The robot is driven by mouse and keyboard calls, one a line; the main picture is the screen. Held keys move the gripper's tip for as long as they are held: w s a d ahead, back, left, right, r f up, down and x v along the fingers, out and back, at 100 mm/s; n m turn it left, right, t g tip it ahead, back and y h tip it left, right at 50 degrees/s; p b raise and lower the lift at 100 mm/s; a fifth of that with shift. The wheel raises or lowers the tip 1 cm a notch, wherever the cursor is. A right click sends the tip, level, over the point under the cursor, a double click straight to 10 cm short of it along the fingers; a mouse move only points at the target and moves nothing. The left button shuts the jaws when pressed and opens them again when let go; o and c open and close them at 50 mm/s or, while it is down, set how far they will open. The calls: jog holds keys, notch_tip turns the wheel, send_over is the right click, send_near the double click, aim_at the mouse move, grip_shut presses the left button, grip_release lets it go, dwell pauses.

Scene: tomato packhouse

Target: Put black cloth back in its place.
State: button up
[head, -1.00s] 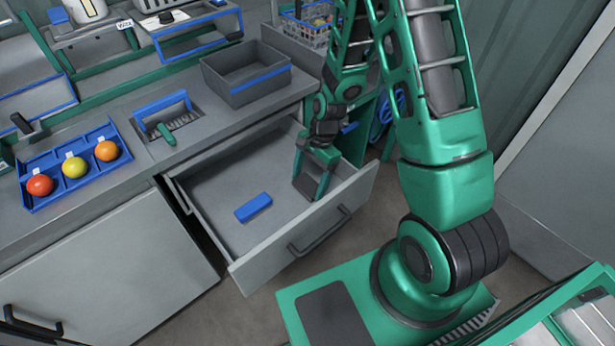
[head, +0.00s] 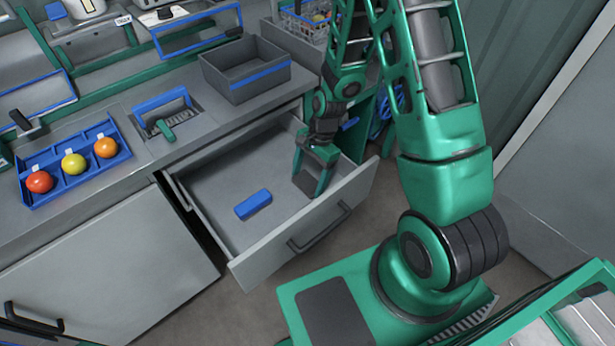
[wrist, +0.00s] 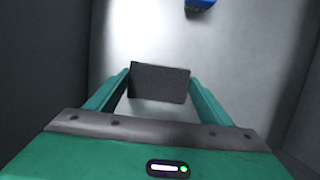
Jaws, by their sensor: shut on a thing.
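The black cloth (wrist: 159,83) is a dark, flat, rectangular piece between the two fingers of my gripper (wrist: 158,88) in the wrist view. My gripper (head: 314,184) is inside the open drawer (head: 215,226), at its right end, shut on the cloth. In the head view the cloth (head: 304,182) shows as a dark patch between the fingers, low in the drawer. I cannot tell whether it touches the drawer floor.
A blue block (head: 253,205) lies on the drawer floor, left of my gripper. On the counter are a grey bin (head: 245,78) with a blue stripe and a blue tray (head: 62,185) with three tomatoes. The drawer's middle floor is mostly clear.

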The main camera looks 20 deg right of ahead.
jog(key=shift+f, duration=0.2)
jog(key=o, duration=1.1)
jog(key=c, duration=0.3)
jog(key=shift+r, duration=3.5)
jog(key=shift+r, duration=0.1)
